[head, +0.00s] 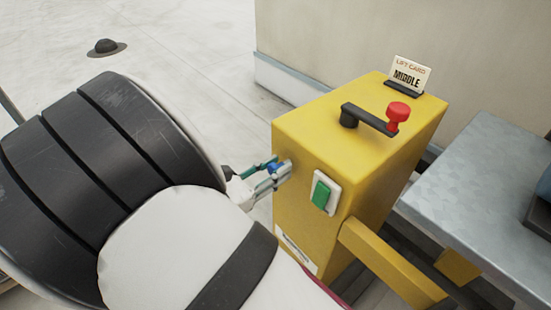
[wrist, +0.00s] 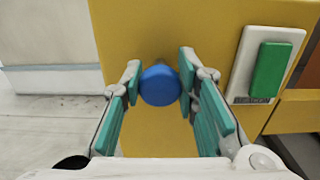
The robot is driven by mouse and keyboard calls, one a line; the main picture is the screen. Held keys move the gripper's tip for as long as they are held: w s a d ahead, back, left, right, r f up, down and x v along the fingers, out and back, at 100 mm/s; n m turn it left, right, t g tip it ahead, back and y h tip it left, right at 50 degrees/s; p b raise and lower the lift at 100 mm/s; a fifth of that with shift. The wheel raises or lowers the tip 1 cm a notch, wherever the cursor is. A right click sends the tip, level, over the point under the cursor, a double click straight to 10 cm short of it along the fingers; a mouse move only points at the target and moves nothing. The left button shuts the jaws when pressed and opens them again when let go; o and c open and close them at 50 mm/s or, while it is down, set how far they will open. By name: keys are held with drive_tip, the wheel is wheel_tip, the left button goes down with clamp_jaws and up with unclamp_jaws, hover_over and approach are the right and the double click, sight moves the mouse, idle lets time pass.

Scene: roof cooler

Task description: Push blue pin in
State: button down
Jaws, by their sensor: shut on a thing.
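The blue pin (wrist: 160,86) has a round blue head and sits in the side of the yellow box (head: 310,130). In the head view the blue pin (head: 279,168) is partly hidden by my fingers. My gripper (wrist: 160,88) is at the yellow face with its teal-padded fingers on either side of the blue head, shut on it. In the head view my gripper (head: 270,176) reaches the box from the left.
A green switch on a white plate (head: 325,193) is right of the pin; it also shows in the wrist view (wrist: 269,70). A black crank with a red knob (head: 398,112) and a "MIDDLE" card (head: 408,75) top the box. A grey metal surface (head: 480,180) stands right.

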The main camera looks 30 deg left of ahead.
sight(271, 171)
drive_tip(key=shift+w+d, duration=0.3)
drive_tip(key=shift+w, duration=0.3)
drive_tip(key=c, duration=1.2)
unclamp_jaws()
drive_tip(key=shift+c, duration=0.2)
drive_tip(key=v, duration=0.7)
drive_tip(key=shift+s, duration=0.2)
drive_tip(key=shift+a, duration=0.1)
